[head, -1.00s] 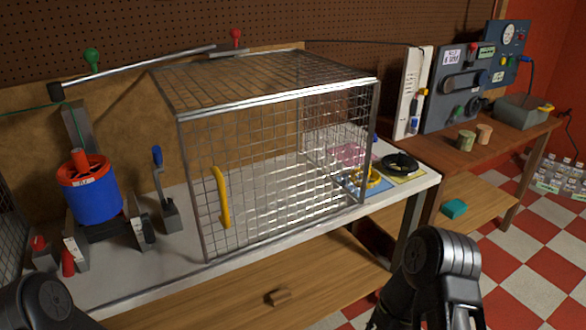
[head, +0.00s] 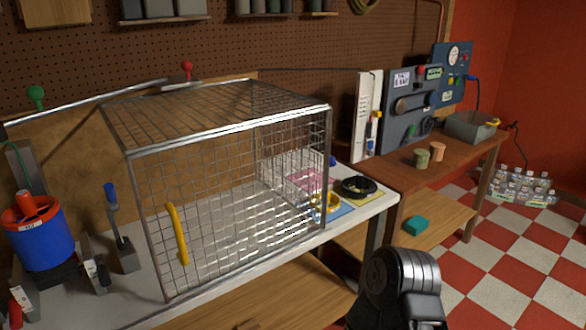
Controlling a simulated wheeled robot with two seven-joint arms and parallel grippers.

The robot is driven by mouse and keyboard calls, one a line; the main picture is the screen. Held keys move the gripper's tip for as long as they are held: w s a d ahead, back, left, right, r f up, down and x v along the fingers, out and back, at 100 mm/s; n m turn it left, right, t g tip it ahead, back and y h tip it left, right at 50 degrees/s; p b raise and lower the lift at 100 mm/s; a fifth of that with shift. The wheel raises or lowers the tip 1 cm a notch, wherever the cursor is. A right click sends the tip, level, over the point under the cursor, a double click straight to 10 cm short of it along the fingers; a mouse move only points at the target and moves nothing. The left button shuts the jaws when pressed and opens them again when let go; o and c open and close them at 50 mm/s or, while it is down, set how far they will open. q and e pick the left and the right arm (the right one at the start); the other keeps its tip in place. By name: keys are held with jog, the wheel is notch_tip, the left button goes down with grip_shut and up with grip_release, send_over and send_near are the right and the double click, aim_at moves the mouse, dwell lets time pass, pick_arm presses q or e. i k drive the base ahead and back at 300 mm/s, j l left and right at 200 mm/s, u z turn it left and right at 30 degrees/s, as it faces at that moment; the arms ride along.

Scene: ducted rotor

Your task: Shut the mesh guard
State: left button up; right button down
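The mesh guard (head: 215,108) is a wire cage with a metal frame on the white bench (head: 365,208). A yellow handle (head: 177,234) stands upright on its front mesh face, near the left edge. The blue ducted rotor with an orange rim (head: 42,236) is on the bench to the left, outside the cage. I cannot tell whether the cage's far left side is open. A dark part of my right arm shows at the lower right, apart from the guard. Neither gripper's fingers show.
A lever with a blue grip (head: 117,220) stands between rotor and cage. A black ring (head: 358,187) and a yellow ring (head: 325,203) lie right of the cage. A wooden bench (head: 455,155) with dark panels stands farther right. The checkered floor at the right is mostly clear.

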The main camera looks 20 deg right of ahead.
aim_at(319, 106)
jog(key=i+l+u, duration=0.1)
jog(key=i+l, duration=0.15)
jog(key=l, duration=0.8)
jog(key=i+l+u, duration=0.15)
jog(key=l, duration=0.95)
jog(key=i+l+u, duration=0.1)
jog(key=i+l, duration=0.15)
jog(key=l, duration=0.9)
jog(key=i+l+u, duration=0.1)
jog(key=l, duration=1)
jog(key=i+l+u, duration=0.15)
jog(key=l, duration=1)
